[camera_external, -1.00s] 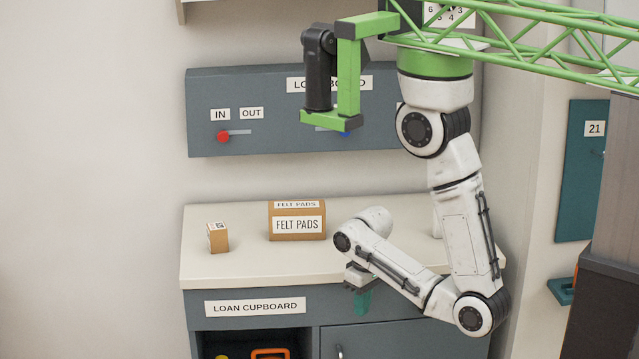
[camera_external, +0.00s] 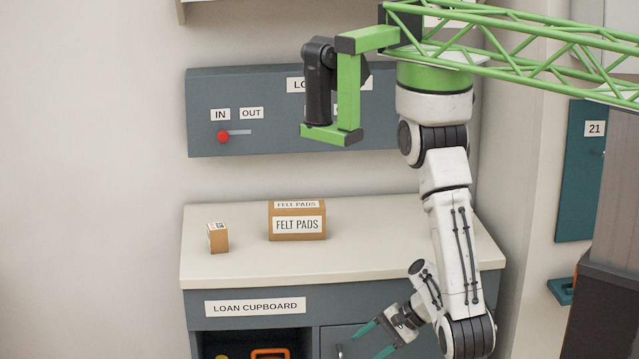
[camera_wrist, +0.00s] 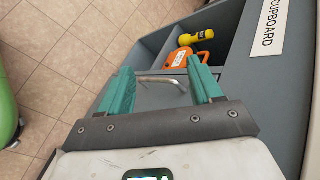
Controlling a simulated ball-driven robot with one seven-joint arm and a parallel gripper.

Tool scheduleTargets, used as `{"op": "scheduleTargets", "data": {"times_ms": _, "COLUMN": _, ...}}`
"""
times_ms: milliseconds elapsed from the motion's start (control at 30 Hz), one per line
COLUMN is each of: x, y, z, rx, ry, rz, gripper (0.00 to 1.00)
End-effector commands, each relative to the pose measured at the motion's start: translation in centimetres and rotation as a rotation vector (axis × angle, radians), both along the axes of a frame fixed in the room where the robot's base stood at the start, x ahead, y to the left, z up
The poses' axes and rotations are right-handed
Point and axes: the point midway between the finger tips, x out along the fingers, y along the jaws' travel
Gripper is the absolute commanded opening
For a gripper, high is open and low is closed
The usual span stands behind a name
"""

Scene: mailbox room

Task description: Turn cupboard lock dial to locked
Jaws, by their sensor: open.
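The loan cupboard (camera_external: 235,322) stands against the wall with a grey door (camera_external: 372,344) at its right. No lock dial can be made out in either view. My gripper (camera_external: 366,340) is open in front of that door, with its two teal fingers apart. In the wrist view my gripper (camera_wrist: 160,86) frames a metal bar handle (camera_wrist: 162,80) beyond and between the fingertips. I cannot tell whether a finger touches the door. Nothing is held.
An open compartment left of the door holds an orange object (camera_external: 270,353) and a yellow one (camera_wrist: 196,38). On the countertop (camera_external: 350,215) stand a felt pads box (camera_external: 297,222) and a small box (camera_external: 218,238). A loan board (camera_external: 230,90) with a red knob (camera_external: 223,137) hangs above.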

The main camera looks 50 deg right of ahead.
Motion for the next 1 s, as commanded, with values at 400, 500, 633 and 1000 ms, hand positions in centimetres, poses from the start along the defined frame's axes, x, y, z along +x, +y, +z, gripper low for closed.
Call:
{"op": "scheduleTargets", "data": {"times_ms": 400, "x": -5.3, "y": -6.5, "z": 1.7, "rx": 0.820, "ry": -0.436, "rz": -1.188, "gripper": 0.71}}
{"op": "scheduleTargets", "data": {"times_ms": 500, "x": -8.0, "y": -8.0, "z": 2.3, "rx": 0.975, "ry": -0.579, "rz": -1.391, "gripper": 0.71}}
{"op": "scheduleTargets", "data": {"times_ms": 633, "x": -10.9, "y": -9.1, "z": 2.8, "rx": 1.112, "ry": -0.727, "rz": -1.553, "gripper": 0.71}}
{"op": "scheduleTargets", "data": {"times_ms": 1000, "x": -10.5, "y": -11.4, "z": 3.4, "rx": 1.178, "ry": -0.807, "rz": -1.617, "gripper": 0.71}}
